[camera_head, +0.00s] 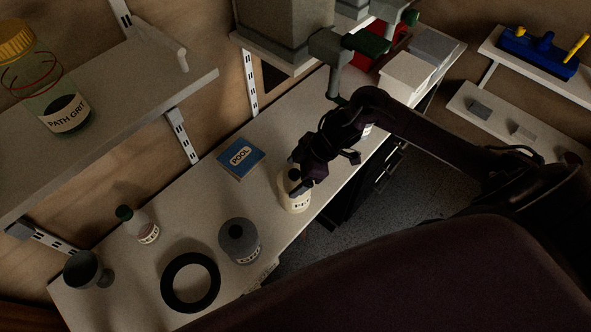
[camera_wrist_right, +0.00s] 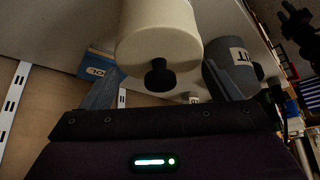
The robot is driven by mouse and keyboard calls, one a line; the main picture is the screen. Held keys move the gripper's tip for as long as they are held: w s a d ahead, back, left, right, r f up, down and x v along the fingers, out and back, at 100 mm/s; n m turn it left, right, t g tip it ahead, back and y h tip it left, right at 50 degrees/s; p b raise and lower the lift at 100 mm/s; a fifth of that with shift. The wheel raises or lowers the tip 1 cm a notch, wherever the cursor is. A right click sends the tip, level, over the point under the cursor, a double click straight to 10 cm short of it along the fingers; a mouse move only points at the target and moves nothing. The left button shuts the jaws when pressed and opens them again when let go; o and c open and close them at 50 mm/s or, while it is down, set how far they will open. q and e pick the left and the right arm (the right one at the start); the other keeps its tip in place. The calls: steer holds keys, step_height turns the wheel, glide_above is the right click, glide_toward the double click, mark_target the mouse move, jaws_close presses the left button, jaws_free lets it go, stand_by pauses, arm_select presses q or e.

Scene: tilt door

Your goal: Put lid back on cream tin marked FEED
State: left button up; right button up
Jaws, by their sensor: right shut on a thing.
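The cream tin (camera_head: 295,199) stands upright on the pale bench, with dark marking on its front too small to read. My right gripper (camera_head: 298,180) is over its top and hides part of it. In the right wrist view, the cream lid (camera_wrist_right: 135,50) with its black knob (camera_wrist_right: 159,78) lies between the two spread fingers of my right gripper (camera_wrist_right: 165,78). The gripper is shut on the lid by its sides. The lid is at the tin's top; whether it is fully seated I cannot tell. My left gripper is not in view.
A grey tin (camera_head: 238,243) with a dark knob, a black ring (camera_head: 190,282), a small green-capped jar (camera_head: 141,226) and a dark cup (camera_head: 86,270) stand to the left. A blue POOL box (camera_head: 241,159) lies behind. The bench's front edge is close to the cream tin.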

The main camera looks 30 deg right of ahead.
steer(key=shift+p, duration=0.3)
stand_by(0.4)
steer(key=shift+f, duration=0.15)
stand_by(0.7)
steer(key=shift+p, duration=0.4)
stand_by(0.3)
stand_by(0.3)
steer(key=o, duration=0.8)
steer(key=shift+o, duration=0.2)
steer(key=shift+r+p, duration=3.5)
steer(key=shift+p, duration=0.25)
